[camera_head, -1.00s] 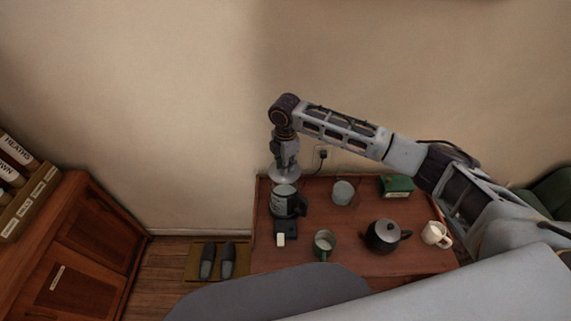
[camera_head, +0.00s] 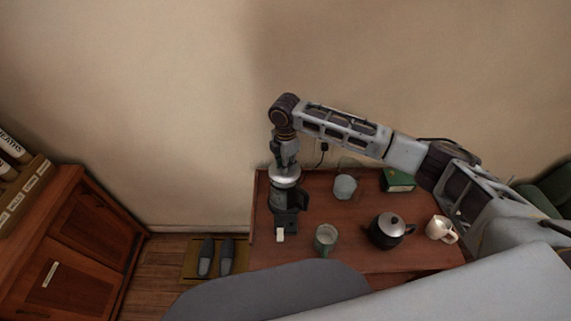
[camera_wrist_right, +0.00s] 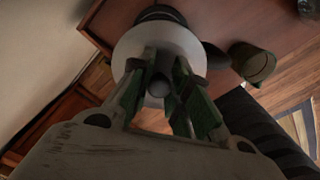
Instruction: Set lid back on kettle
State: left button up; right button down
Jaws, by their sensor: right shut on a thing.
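The kettle (camera_head: 285,202) is a dark pot with a handle on its right, standing at the left end of the table. The pale metal lid (camera_head: 285,180) is at its top and covers its opening in the head view. I cannot tell whether it is fully seated. My right gripper (camera_head: 285,168) points down and is shut on the lid's knob. In the right wrist view the gripper (camera_wrist_right: 157,88) has its fingers around the round knob, with the lid's pale disc (camera_wrist_right: 185,45) beyond and part of the dark kettle (camera_wrist_right: 160,13) past it. My left gripper is not in view.
The reddish table (camera_head: 320,205) also holds a grey-green cup (camera_head: 344,187), a green mug (camera_head: 325,240), a black teapot (camera_head: 386,231), a white mug (camera_head: 439,229), a green box (camera_head: 398,180) and a small white block (camera_head: 280,235). A wall stands behind.

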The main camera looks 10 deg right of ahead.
jog(key=shift+f+p, duration=0.1)
jog(key=shift+p, duration=0.95)
dwell(1.3)
jog(key=shift+f+p, duration=0.3)
jog(key=shift+f, duration=0.8)
dwell(1.4)
jog(key=c, duration=0.7)
grip_release()
jog(key=shift+r, duration=0.1)
jog(key=shift+r+p, duration=1)
jog(key=shift+r, duration=2.9)
